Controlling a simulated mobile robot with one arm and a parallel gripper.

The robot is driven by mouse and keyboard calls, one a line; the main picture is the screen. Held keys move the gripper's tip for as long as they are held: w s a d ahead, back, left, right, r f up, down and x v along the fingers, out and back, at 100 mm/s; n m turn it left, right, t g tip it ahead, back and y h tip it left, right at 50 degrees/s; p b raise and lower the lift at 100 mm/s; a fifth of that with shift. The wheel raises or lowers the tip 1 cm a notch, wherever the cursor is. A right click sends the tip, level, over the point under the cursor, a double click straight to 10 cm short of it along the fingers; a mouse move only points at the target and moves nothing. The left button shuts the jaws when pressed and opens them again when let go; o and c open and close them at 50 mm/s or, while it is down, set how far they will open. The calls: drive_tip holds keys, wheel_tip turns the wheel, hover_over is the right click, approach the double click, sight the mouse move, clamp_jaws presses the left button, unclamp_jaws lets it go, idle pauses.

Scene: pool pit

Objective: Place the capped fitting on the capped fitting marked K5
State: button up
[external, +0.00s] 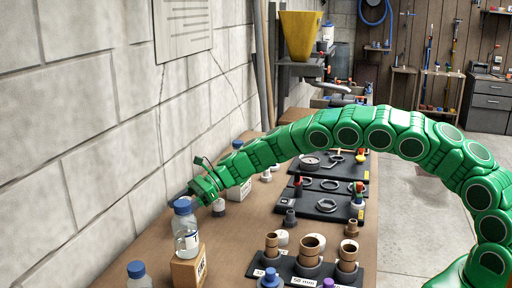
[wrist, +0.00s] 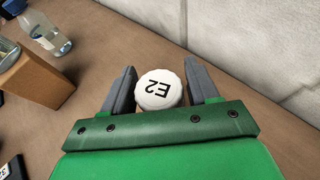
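In the external view my green gripper (external: 203,190) is low over the bench by the wall, just behind the bottle on the wooden block. No K5 mark can be read in either view. Small capped pieces (external: 266,175) stand farther along the wall, their marks too small to read.
A blue-capped bottle (external: 186,232) stands on a wooden block (external: 188,268) close to my gripper. Another bottle (external: 138,276) is at the near left. Dark trays with pipe fittings (external: 312,248) and rings (external: 327,205) fill the bench's right side. The wall (external: 100,130) is close on the left.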

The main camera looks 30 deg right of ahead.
drive_tip(key=shift+o, duration=1)
drive_tip(key=shift+r, duration=0.1)
drive_tip(key=shift+d+r, duration=0.1)
drive_tip(key=shift+d, duration=0.1)
drive_tip(key=s+v, duration=0.1)
drive_tip(key=v, duration=1)
drive_tip(key=shift+w+d+r, duration=0.2)
drive_tip(key=shift+w+d, duration=0.05)
drive_tip(key=shift+w, duration=0.25)
